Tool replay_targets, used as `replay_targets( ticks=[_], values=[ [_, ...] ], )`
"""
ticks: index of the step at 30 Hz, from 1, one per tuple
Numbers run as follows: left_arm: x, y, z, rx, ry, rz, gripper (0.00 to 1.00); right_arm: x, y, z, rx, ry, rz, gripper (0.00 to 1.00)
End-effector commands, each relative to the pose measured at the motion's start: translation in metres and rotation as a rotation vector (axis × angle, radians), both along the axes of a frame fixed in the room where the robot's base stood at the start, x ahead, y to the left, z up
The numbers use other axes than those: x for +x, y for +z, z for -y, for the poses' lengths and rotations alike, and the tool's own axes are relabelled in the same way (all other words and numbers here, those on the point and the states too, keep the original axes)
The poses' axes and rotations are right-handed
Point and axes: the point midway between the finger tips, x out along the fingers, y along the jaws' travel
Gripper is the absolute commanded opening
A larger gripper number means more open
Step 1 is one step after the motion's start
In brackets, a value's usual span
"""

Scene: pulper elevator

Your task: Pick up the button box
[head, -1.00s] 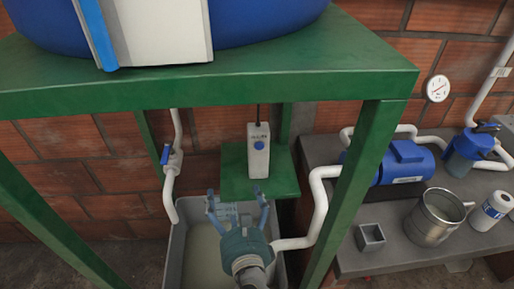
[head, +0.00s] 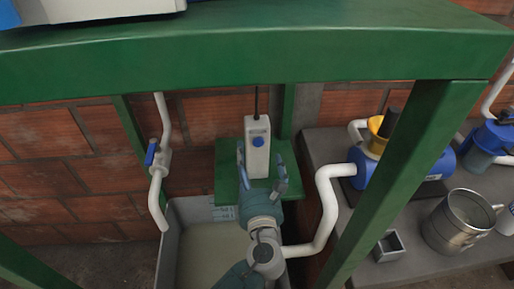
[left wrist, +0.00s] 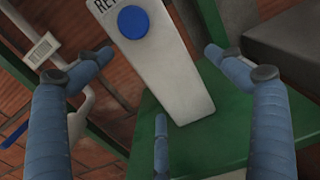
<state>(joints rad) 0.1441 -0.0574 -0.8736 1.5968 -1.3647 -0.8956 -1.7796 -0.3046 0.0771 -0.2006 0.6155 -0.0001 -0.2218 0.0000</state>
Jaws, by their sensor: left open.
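The button box (head: 257,150) is a tall white-grey box with a blue round button, hanging on a dark cable over a green shelf. It also shows large and tilted in the left wrist view (left wrist: 165,70), with part of a label at its top edge. My left gripper (head: 262,170) is open, its blue fingers spread on either side of the lower part of the box. In the left wrist view the fingers (left wrist: 155,65) stand apart with the box beyond and between them. I cannot tell whether any finger touches it. My right gripper is not seen.
A green frame (head: 250,60) spans above, with a leg (head: 395,180) at right. The green shelf (head: 228,178) is behind the gripper. A grey tank (head: 175,245) stands below, with white pipes (head: 327,215) beside it. A bench at right holds a blue pump (head: 365,168) and metal pot (head: 462,220).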

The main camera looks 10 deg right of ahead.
Motion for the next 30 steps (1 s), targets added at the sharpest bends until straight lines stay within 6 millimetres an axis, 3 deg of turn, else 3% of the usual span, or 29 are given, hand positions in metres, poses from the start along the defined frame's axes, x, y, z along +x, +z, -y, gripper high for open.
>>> replay_targets(
  ticks=[5, 14, 17, 24, 30],
  values=[
    [0.026, 0.002, -0.001, 0.0, 0.001, 0.002, 0.93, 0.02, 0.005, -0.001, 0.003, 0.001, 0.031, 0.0],
    [0.033, 0.001, -0.001, -0.002, 0.0, 0.0, 0.93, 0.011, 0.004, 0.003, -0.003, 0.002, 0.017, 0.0],
    [0.033, 0.0, -0.001, -0.001, 0.0, 0.0, 0.77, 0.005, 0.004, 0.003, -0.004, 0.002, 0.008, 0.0],
    [0.033, 0.002, -0.001, -0.002, 0.0, 0.002, 0.29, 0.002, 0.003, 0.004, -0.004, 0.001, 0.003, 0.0],
    [0.033, 0.002, -0.001, -0.002, 0.0, 0.002, 0.27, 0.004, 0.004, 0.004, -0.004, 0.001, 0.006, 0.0]
  ],
)
